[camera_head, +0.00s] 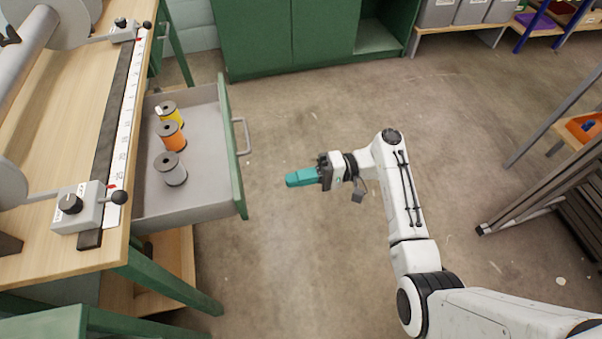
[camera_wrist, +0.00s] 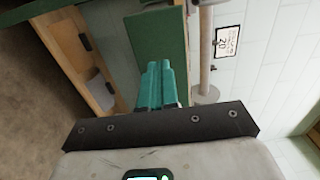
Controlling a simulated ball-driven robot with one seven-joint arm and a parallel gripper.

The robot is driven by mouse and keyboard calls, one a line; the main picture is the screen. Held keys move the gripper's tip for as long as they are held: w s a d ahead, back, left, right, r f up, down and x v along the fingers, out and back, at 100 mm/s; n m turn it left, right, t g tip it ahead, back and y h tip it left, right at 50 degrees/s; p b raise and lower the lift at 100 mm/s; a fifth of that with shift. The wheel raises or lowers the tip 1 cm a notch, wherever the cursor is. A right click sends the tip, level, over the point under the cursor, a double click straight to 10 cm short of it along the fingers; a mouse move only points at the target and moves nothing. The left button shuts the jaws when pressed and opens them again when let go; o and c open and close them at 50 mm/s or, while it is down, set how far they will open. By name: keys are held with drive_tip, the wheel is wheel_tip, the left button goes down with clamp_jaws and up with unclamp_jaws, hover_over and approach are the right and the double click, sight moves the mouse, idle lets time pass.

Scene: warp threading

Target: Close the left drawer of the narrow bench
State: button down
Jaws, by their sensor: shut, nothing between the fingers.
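An open drawer (camera_head: 205,208) with grey inner walls, a green front and a grey bar handle (camera_head: 243,136) sticks out from the wooden bench (camera_head: 60,115) at the left of the head view. Yellow (camera_head: 168,110), orange (camera_head: 171,138) and grey (camera_head: 174,172) spools stand in it. My gripper (camera_head: 290,180) has teal fingers, shut and empty. It is to the right of the drawer front, apart from it, and points toward it. In the wrist view the shut fingers (camera_wrist: 158,75) appear in front of a green panel (camera_wrist: 158,38), probably the drawer front.
A roller (camera_head: 32,45) and a measuring strip (camera_head: 128,115) with clamps lie on the bench top. A green cabinet (camera_head: 285,40) stands at the back. A dark metal frame (camera_head: 550,185) stands at the right. The floor between drawer and gripper is clear.

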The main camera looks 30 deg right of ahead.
sight(242, 192)
drive_tip(key=x, duration=0.9)
drive_tip(key=shift+a, duration=0.35)
drive_tip(key=shift+w+a, duration=0.2)
drive_tip(key=shift+a, duration=0.35)
drive_tip(key=b+x, duration=0.2)
drive_tip(key=x, duration=0.8)
drive_tip(key=b+x, duration=0.2)
drive_tip(key=x, duration=0.9)
drive_tip(key=shift+a+f+b, duration=0.2)
drive_tip(key=shift+b, duration=0.2)
drive_tip(key=shift+w+a+r, duration=0.1)
drive_tip(key=shift+w+a, duration=0.1)
drive_tip(key=shift+a, duration=0.3)
drive_tip(key=shift+a+r, duration=0.2)
